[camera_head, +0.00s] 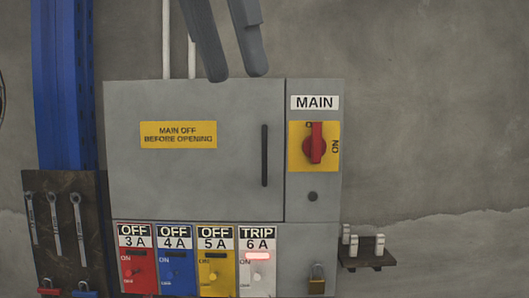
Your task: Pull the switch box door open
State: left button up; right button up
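The grey switch box (290,210) hangs on the wall in the head view. Its door (195,185) looks closed and carries a yellow "MAIN OFF BEFORE OPENING" label (178,135). A black vertical bar handle (264,156) is near the door's right edge. Right of the door, the red MAIN switch knob (316,143) stands upright on a yellow plate. My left gripper (237,75) comes in from the top, its two grey fingers apart and nothing between them. Its tips appear at the box's top edge, above and left of the handle. My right gripper is not in view.
Below the door are several breakers: OFF 3A (136,271), OFF 4A (176,271), OFF 5A (215,272) and TRIP 6A (257,273), lit red. A brass padlock (317,280) hangs lower right. A tool board (66,230) is left, a small shelf (367,252) right.

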aim_at(201, 150)
jog(key=i, duration=1.1)
